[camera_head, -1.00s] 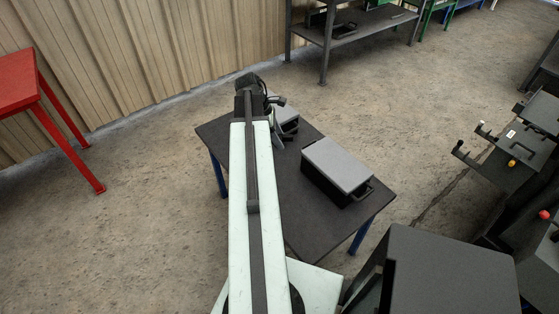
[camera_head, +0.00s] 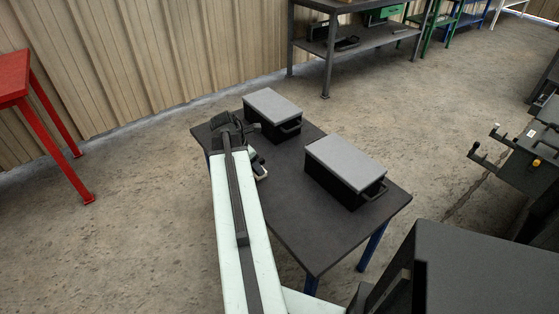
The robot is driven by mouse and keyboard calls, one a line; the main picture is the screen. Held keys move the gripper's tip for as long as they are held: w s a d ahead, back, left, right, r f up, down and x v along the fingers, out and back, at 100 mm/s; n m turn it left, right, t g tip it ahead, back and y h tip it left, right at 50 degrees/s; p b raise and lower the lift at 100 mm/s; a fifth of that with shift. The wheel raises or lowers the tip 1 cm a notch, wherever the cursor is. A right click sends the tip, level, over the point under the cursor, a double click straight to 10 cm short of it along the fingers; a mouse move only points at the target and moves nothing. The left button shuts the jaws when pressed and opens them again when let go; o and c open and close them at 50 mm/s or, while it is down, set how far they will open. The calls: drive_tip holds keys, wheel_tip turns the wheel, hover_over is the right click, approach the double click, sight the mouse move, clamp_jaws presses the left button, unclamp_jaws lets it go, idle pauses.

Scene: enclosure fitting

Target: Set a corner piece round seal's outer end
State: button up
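My gripper (camera_head: 238,130) is at the far end of my pale arm, over the left side of the dark table (camera_head: 290,225). It is small and dark against the dark table, and I cannot make out whether its fingers are open or hold anything. A small pale, hook-like bit (camera_head: 261,177) shows just right of the arm's end; I cannot tell what it is. I cannot make out a corner piece or a seal. Two black boxes with grey lids stand on the table: a rear one (camera_head: 285,127) close to the gripper's right and a nearer one (camera_head: 345,187) further right.
A grey shelf bench (camera_head: 345,55) stands by the wall at the back. A red table (camera_head: 40,120) is at the left. A large dark block (camera_head: 480,275) fills the lower right, with black fixtures (camera_head: 525,155) behind it. The table's front part is bare.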

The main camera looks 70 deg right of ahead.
drive_tip(key=d, duration=0.4)
drive_tip(key=s+d+f, duration=0.1)
drive_tip(key=d, duration=0.4)
drive_tip(key=d+b, duration=0.1)
drive_tip(key=d, duration=0.3)
drive_tip(key=shift+s+d+f, duration=0.15)
drive_tip(key=shift+s+d, duration=0.05)
drive_tip(key=shift+s, duration=0.1)
wheel_tip(320, 180, down, 4)
drive_tip(key=b, duration=0.4)
drive_tip(key=shift+a+r, duration=0.1)
drive_tip(key=shift+r, duration=0.15)
drive_tip(key=shift+f, duration=0.15)
drive_tip(key=o, duration=1.3)
